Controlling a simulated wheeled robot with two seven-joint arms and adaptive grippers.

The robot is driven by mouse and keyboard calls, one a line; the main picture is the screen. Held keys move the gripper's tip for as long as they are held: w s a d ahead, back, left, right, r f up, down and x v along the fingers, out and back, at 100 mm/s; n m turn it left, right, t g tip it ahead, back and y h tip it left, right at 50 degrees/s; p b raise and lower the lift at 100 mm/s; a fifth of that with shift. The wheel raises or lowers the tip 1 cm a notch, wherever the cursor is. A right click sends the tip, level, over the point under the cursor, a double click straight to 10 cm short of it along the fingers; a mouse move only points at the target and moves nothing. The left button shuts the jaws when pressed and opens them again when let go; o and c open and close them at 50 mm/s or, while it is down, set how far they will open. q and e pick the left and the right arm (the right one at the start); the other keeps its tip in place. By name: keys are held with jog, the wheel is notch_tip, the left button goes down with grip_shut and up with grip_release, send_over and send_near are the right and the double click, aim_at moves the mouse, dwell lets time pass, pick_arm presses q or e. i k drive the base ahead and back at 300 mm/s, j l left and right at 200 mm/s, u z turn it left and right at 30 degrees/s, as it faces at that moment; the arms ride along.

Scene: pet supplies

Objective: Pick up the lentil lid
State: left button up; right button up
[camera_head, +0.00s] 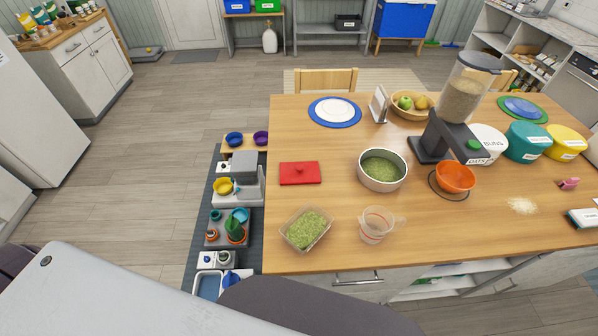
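A flat red rectangular lid (300,174) with a small knob on top lies on the left part of the wooden table; it looks like the lentil lid, though I cannot read a label on it. Nearer the front edge, a clear rectangular container (307,230) stands open, filled with small green bits that may be lentils. A round metal pot (382,171) with green contents stands to the right of the red lid. Neither of my grippers shows in the head view. Grey and dark parts of my own body fill the lower left.
A clear measuring cup (376,226) stands near the front edge of the table (330,130). A dispenser (465,90) stands over an orange bowl (455,178). A low shelf (235,190) with bowls and plants runs along the table's left side. Bare tabletop surrounds the red lid.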

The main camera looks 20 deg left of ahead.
aim_at(297, 173)
jog(key=k+j+z, duration=0.1)
jog(key=j+z, duration=0.15)
jog(key=j, duration=0.2)
jog(key=k+j+z, duration=0.1)
jog(key=j+z, duration=0.15)
jog(key=j, duration=0.15)
jog(key=k+j+z, duration=0.2)
jog(key=j, duration=0.2)
jog(key=k+j+z, duration=0.25)
jog(key=j, duration=0.15)
jog(key=i, duration=0.1)
